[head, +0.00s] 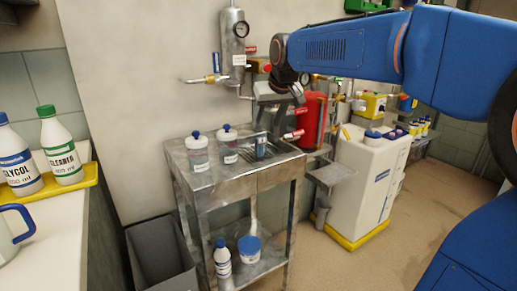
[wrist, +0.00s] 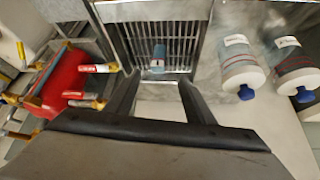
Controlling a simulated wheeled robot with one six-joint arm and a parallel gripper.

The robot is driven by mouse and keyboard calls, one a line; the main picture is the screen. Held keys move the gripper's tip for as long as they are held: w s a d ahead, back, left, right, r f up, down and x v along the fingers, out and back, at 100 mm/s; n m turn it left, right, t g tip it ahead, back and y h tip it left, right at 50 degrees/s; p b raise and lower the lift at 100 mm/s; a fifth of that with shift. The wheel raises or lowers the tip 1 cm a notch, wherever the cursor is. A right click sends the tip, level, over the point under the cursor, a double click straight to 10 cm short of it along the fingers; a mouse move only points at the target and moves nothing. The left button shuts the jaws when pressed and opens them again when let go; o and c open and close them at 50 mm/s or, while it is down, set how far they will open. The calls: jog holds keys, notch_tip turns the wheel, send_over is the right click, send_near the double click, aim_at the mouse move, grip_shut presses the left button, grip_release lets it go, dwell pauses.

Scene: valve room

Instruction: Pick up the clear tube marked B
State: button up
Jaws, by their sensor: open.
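My gripper (wrist: 160,95) is open and empty, its two dark fingers spread above the metal stand. In the head view my gripper (head: 275,122) hangs over the stand's right part. A small blue-grey item (head: 261,148) stands on the grate below it. It also shows in the wrist view (wrist: 158,60), ahead between the fingers and apart from them. Two clear containers with blue-knobbed white lids, one on the left (head: 198,155) and one nearer the grate (head: 228,150), stand on the same top. They show at right in the wrist view. I cannot read a B on any.
The metal stand (head: 185,172) has a lower shelf with a white bottle (head: 222,258) and a blue-white tub (head: 249,248). A red cylinder (head: 311,122) and pipe valves (head: 299,134) are close on the right. A pressure vessel (head: 234,48) hangs on the wall behind.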

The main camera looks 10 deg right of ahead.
aim_at(261, 138)
jog(key=x, duration=1.2)
jog(key=shift+d, duration=0.15)
grip_shut()
jog(key=shift+r, duration=0.1)
